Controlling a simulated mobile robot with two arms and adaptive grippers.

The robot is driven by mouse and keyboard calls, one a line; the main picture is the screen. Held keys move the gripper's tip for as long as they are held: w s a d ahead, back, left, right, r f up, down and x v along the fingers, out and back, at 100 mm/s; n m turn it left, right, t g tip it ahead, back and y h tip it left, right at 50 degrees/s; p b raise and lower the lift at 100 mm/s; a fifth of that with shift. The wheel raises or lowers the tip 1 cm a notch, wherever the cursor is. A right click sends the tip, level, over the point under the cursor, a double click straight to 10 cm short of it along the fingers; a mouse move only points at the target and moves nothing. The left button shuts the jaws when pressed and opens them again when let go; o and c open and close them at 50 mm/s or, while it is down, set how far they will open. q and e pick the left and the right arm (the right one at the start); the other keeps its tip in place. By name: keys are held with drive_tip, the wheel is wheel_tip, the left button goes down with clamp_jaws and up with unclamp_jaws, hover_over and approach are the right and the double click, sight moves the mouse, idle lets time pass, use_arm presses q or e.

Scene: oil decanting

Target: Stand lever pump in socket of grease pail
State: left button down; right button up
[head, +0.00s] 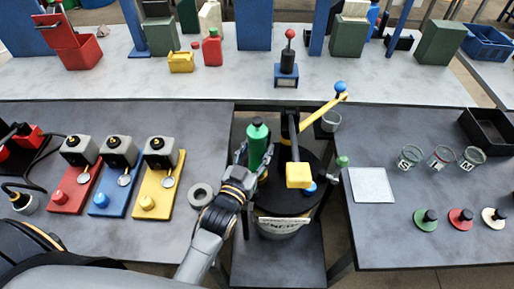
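The grease pail (279,227) is a pale, labelled pail with a wide black lid, standing on a low shelf between two grey benches. The lever pump, with its yellow lever (322,112), blue ball knob and yellow block (299,175), rises above the lid on a black column (289,124). A green cylinder (258,143) stands upright beside the column. My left gripper (255,158) has its fingers on either side of this cylinder; firm contact is unclear. The socket and the pump's foot are hidden, so I cannot tell whether it is seated. My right gripper is not in view.
The left bench holds red, blue and yellow gauge units (157,180) and a grey ring (200,195). The right bench holds a pale plate (371,185), several cups (410,156), coloured knobs (461,218) and a black tray (488,130). A back bench (225,85) runs behind.

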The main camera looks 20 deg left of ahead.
use_arm(q)
drive_tip(key=c, duration=0.5)
unclamp_jaws()
drive_tip(key=shift+f, duration=0.1)
drive_tip(key=shift+s+f, duration=0.2)
drive_tip(key=shift+s, duration=0.1)
drive_tip(key=s, duration=0.7)
drive_tip(key=s+a, duration=0.1)
drive_tip(key=s, duration=0.3)
drive_tip(key=shift+s+r, duration=0.25)
